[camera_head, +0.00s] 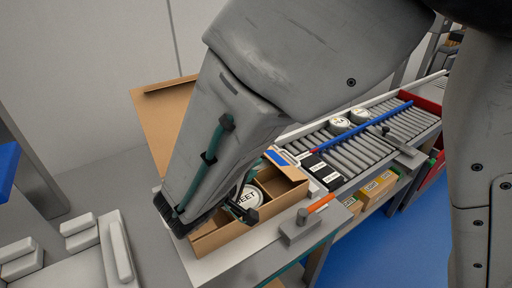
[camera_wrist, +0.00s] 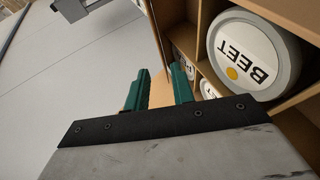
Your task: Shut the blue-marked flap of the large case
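The large cardboard case (camera_head: 222,236) stands open on the bench, with dividers and white tubs inside. A BEET tub (camera_head: 246,197) shows in one compartment; a BEET tub (camera_wrist: 252,57) with a yellow dot fills much of the wrist view's right side. A blue mark (camera_head: 258,156) shows at the case's far side, partly hidden by my arm. A tan flap (camera_head: 160,115) stands raised behind my arm. My gripper (camera_wrist: 160,88) has two teal fingers apart beside the case wall. A tan cardboard strip shows behind them; I cannot tell whether they touch it.
A roller conveyor (camera_head: 365,145) runs off right, with a blue bar (camera_head: 365,125), white tubs (camera_head: 340,124) and dark labelled boxes (camera_head: 322,172). An orange-handled tool (camera_head: 320,203) lies by the case's right. Small cartons (camera_head: 375,190) sit on a lower shelf. Grey blocks (camera_head: 78,232) are at left.

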